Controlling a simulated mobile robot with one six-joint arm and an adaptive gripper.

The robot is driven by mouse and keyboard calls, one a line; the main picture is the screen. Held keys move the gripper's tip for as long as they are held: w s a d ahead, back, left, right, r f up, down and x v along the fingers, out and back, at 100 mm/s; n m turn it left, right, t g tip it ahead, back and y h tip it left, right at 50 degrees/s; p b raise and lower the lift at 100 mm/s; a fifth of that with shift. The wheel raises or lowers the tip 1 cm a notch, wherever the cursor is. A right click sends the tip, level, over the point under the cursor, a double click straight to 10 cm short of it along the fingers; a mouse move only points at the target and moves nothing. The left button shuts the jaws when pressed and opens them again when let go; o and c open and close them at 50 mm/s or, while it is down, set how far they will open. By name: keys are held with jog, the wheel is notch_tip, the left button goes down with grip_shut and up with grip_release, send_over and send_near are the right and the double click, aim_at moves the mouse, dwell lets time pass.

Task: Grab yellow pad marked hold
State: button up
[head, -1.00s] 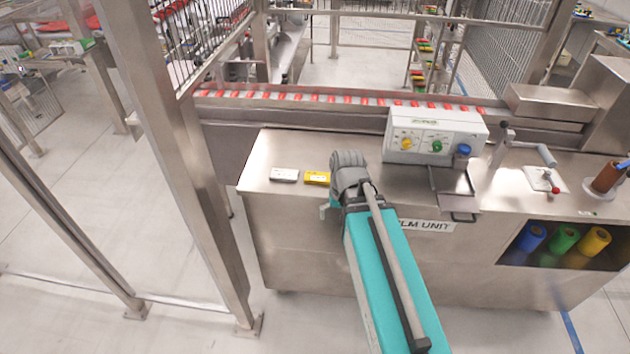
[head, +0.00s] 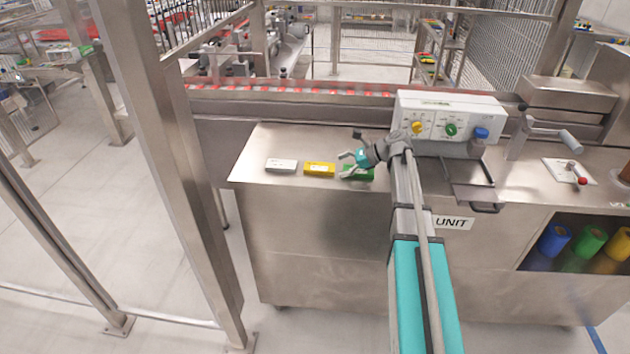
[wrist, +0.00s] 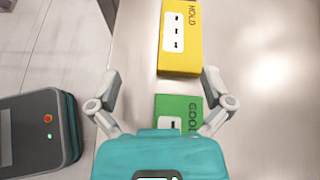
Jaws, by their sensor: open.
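The yellow pad (head: 320,169) lies on the steel counter between a white-grey pad and a green pad. In the wrist view the yellow pad (wrist: 180,38) reads HOLD and lies ahead of the fingers, cut off by the top edge. My gripper (head: 346,163) is open and empty, over the green pad and pointing left toward the yellow pad. In the wrist view its fingertips (wrist: 158,82) stand wide apart, short of the yellow pad. The green pad (wrist: 178,108), marked GOOD, lies between the fingers, partly hidden by the gripper body.
The white-grey pad (head: 281,166) lies left of the yellow one. A control box (head: 447,117) with knobs stands at the back of the counter (head: 300,140), right of my gripper. A steel post (head: 170,170) stands left of the counter. Bare counter lies behind the pads.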

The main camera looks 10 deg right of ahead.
aim_at(319, 167)
jog(key=shift+w+d+f+m+t+y+b, duration=0.15)
jog(key=shift+w+d+m+t+y+b, duration=0.25)
jog(key=shift+w+d+m, duration=0.4)
jog(key=shift+w+d, duration=0.15)
jog(key=shift+w, duration=0.05)
jog(key=shift+r, duration=0.2)
jog(key=shift+b+x, duration=0.45)
jog(key=shift+x, duration=0.65)
jog(key=shift+r+b+x, duration=0.15)
jog(key=shift+b+x, duration=0.2)
jog(key=shift+x, duration=0.7)
jog(key=shift+r+b+x, duration=0.1)
jog(key=shift+b+x, duration=0.2)
jog(key=shift+x, duration=0.7)
jog(key=shift+a+f, duration=0.1)
jog(key=shift+a, duration=0.55)
